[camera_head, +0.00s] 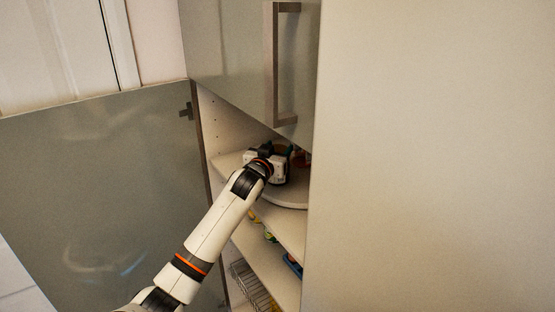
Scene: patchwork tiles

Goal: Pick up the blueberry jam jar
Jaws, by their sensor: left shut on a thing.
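My left arm reaches from the bottom left into the open cabinet. My left gripper (277,161) is at the upper shelf, above a round pale board or turntable (288,197). It is shut on a small jar (281,147), mostly hidden behind the gripper; only a brownish top edge shows. I take it as the blueberry jam jar, but no label can be read. I cannot tell whether the jar touches the surface below. My right gripper is not in view.
An open grey-green door (100,190) stands on the left. A closed upper door with a long handle (288,65) hangs above. A large pale panel (435,150) blocks the right. Lower down are a shelf (268,262) with small coloured items and a wire rack (250,285).

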